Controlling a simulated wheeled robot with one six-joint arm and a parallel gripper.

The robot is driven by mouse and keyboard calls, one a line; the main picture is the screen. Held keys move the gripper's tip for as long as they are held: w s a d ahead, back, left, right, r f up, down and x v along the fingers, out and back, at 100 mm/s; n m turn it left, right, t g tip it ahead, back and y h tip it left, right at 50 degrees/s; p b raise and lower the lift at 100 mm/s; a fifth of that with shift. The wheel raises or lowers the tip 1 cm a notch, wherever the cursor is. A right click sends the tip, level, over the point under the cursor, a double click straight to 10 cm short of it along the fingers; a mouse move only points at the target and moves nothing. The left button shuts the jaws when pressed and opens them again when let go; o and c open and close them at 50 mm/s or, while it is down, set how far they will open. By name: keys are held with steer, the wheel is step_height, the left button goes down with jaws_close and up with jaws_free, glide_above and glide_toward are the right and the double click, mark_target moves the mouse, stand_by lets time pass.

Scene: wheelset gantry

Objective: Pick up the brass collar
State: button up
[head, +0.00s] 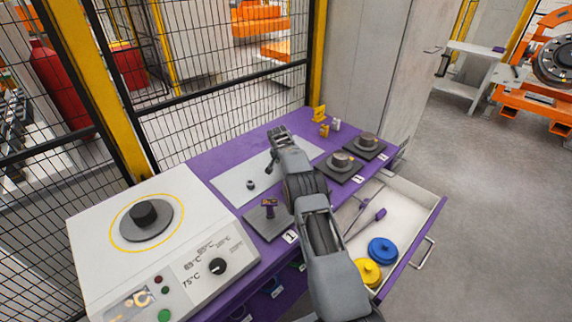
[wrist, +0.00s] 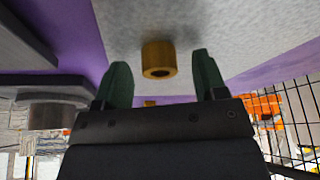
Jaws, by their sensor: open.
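The brass collar (wrist: 158,60) is a short brass-coloured ring with a dark bore, on the light grey plate (wrist: 245,28) in the wrist view. My gripper (wrist: 161,75) is open, with one dark green finger on either side of the collar in the picture. The collar lies just past the fingertips, with a gap to each finger, and nothing is held. In the head view my gripper (head: 273,150) is over the far part of the grey plate (head: 232,187). I cannot make out the collar there; my gripper and arm probably hide it.
A small dark part (head: 250,184) stands on the plate. Dark pads with round grey parts (head: 341,161) are at right. A purple-topped part (head: 269,205) stands on a nearer pad. An open drawer (head: 412,225) juts out; a heater (head: 150,230) is left.

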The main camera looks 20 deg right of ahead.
steer(key=c, duration=1)
steer(key=shift+r, duration=0.1)
steer(key=shift+c, duration=0.2)
